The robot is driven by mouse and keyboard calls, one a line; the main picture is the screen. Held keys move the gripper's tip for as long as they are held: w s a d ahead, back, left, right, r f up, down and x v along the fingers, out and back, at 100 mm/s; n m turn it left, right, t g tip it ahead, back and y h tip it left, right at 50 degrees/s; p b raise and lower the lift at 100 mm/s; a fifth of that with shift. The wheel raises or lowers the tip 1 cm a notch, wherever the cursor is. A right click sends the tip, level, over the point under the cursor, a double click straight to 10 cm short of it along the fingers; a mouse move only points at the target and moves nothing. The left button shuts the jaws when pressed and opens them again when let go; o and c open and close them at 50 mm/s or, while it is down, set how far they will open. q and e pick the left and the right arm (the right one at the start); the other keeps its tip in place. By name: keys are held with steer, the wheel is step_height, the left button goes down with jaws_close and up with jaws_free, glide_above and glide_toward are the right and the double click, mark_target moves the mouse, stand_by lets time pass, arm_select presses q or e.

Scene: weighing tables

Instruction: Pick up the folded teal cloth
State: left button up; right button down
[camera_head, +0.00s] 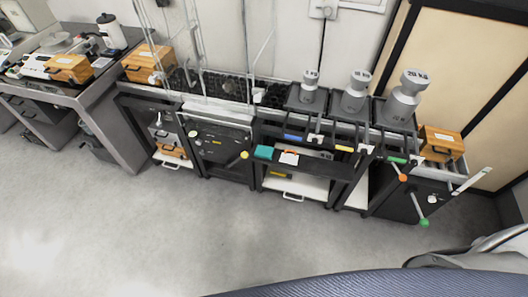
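The folded teal cloth (263,152) is a small flat block of colour on the front of a dark shelf (335,169), left of a white and orange item (289,158). It appears to lie flat, but its folds are too small to make out. Neither of my grippers shows in the view, and nothing is seen touching the cloth.
Large grey weights (355,92) stand on the bench behind and to the right. A yellow-ended lever (244,155) sticks out just left of the cloth. Levers with orange and green ends project at the right. The grey floor (190,225) in front is clear.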

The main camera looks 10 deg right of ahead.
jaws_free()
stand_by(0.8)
